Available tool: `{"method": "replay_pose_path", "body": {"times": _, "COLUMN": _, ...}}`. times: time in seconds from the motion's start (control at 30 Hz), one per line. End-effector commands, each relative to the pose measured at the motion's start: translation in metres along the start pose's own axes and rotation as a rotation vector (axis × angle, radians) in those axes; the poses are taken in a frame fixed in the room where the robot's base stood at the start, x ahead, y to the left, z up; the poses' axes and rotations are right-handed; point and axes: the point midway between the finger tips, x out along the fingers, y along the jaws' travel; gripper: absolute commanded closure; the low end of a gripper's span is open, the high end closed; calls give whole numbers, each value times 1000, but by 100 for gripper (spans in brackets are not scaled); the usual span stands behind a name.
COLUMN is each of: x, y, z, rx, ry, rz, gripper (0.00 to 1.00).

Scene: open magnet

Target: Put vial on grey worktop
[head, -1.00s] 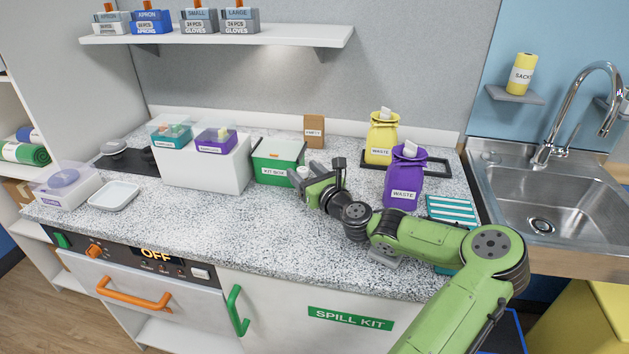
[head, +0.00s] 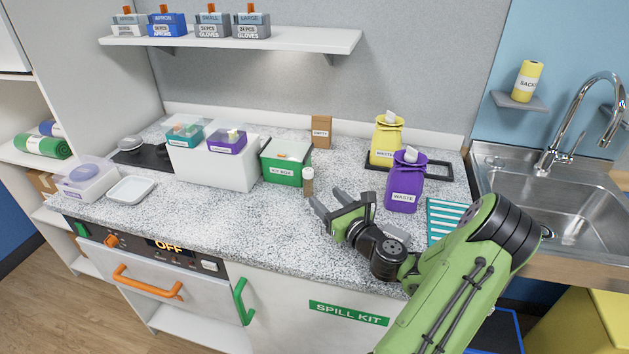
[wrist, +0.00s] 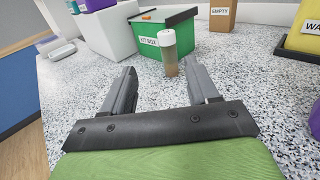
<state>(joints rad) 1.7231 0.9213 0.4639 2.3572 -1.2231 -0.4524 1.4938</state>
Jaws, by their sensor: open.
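The vial (head: 308,181) is a small clear cylinder with brownish contents and a pale cap. It stands upright on the speckled grey worktop (head: 240,216), just right of the green kit box. In the wrist view the vial (wrist: 169,52) stands beyond my fingertips, nearer the right finger. My gripper (head: 323,207) is open and empty, low over the worktop in front of the vial and apart from it. Both fingers (wrist: 166,78) show in the wrist view with bare worktop between them.
The green kit box (head: 286,163) stands close left of the vial. A cardboard box (head: 321,132) is behind. Purple (head: 405,183) and yellow (head: 386,141) waste bags stand to the right. A white block (head: 214,168) carries two tubs. The front left worktop is clear.

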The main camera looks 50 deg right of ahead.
Motion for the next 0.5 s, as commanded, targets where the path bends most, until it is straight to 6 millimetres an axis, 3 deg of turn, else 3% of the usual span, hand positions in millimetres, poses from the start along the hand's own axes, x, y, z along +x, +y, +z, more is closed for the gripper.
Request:
{"method": "replay_pose_path", "body": {"times": 0.17, "x": 3, "y": -7, "z": 9, "rx": -3, "ry": -18, "rz": -23, "gripper": 41}}
{"method": "replay_pose_path", "body": {"times": 0.4, "x": 52, "y": -8, "z": 9, "rx": -4, "ry": -20, "rz": -22, "gripper": 41}}
{"method": "replay_pose_path", "body": {"times": 0.5, "x": 65, "y": -8, "z": 9, "rx": -2, "ry": -20, "rz": -24, "gripper": 41}}
